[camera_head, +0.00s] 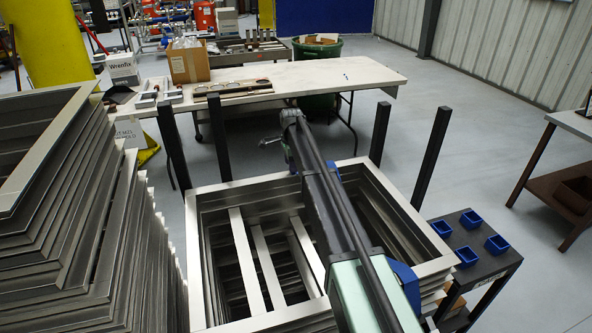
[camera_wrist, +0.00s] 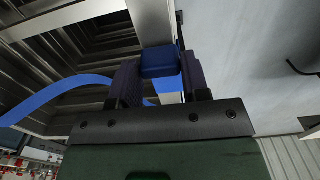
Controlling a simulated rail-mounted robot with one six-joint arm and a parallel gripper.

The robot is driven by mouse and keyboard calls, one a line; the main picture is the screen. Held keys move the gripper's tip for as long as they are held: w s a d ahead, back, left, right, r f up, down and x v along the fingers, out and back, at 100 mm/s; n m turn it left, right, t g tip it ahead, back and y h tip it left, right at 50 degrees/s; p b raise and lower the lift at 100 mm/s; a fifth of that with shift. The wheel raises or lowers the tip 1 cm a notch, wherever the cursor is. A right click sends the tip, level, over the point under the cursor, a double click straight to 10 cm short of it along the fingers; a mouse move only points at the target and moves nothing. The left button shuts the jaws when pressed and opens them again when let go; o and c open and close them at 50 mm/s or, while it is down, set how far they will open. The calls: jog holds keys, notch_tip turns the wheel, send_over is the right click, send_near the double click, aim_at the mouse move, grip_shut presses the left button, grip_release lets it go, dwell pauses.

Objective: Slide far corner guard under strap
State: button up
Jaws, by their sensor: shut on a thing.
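In the wrist view my gripper (camera_wrist: 160,72) is shut on a small blue corner guard (camera_wrist: 160,62), held between its two dark fingers. A pale metal frame edge (camera_wrist: 153,22) lies right behind the guard; I cannot tell whether they touch. A blue strap (camera_wrist: 58,95) curves in from the left and passes behind the left finger. Whether the guard is under the strap cannot be told. In the head view my arm reaches over the stack of metal frames (camera_head: 420,246) to its far side.
Dark upright posts (camera_head: 432,155) stand around the frame stack. A taller frame stack (camera_head: 70,230) is close on the left. A black cart (camera_head: 490,268) with several blue trays (camera_head: 468,221) stands at right. A long table (camera_head: 330,75) is behind; open floor lies at right.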

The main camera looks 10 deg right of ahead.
jog(key=shift+w+d, duration=0.1)
jog(key=shift+d, duration=0.85)
jog(key=shift+w+d, duration=0.2)
jog(key=shift+d, duration=1.8)
jog(key=shift+w+d, duration=0.15)
jog(key=shift+d, duration=2.05)
jog(key=o, duration=0.8)
jog(key=shift+c, duration=0.2)
